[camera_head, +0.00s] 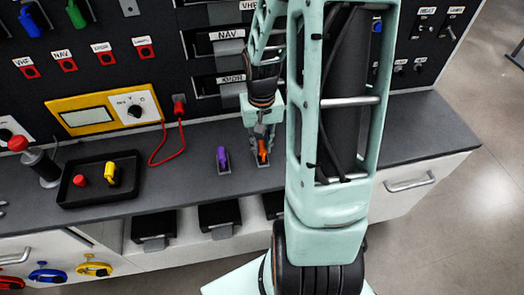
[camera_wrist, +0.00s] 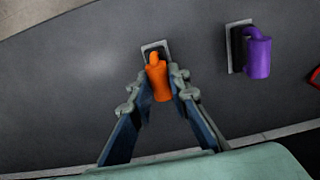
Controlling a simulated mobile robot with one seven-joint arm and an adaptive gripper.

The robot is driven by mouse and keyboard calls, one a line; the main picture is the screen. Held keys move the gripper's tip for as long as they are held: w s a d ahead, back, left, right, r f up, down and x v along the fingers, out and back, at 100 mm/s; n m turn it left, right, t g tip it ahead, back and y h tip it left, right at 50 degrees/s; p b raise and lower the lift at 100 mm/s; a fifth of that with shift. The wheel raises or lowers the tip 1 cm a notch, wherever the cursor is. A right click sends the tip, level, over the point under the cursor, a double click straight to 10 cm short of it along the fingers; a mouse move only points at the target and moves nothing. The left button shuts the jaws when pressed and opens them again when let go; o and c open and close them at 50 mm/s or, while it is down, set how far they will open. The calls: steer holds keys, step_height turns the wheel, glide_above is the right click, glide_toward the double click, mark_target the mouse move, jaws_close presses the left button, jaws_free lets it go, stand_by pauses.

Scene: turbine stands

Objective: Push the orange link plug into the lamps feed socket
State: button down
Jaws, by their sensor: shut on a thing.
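The orange link plug (camera_head: 262,150) sits on a small holder on the grey bench. In the wrist view the orange plug (camera_wrist: 159,82) is between the two fingers of my gripper (camera_wrist: 160,88), which is shut on it. A small grey plate (camera_wrist: 150,48) shows beneath and behind the plug. My gripper (camera_head: 262,148) reaches down to the bench in the head view.
A purple plug (camera_head: 222,159) stands on its holder left of the orange one; it shows in the wrist view (camera_wrist: 257,55). A black tray (camera_head: 72,198) holds a yellow plug (camera_head: 112,174) and a red piece. A yellow meter (camera_head: 105,109) with a red cable stands at the panel.

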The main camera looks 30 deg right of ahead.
mark_target(261, 145)
steer(key=shift+r+p, duration=0.55)
steer(key=shift+r, duration=0.1)
stand_by(0.4)
steer(key=shift+r+p, duration=0.7)
steer(key=shift+r, duration=0.15)
steer(key=shift+w, duration=0.1)
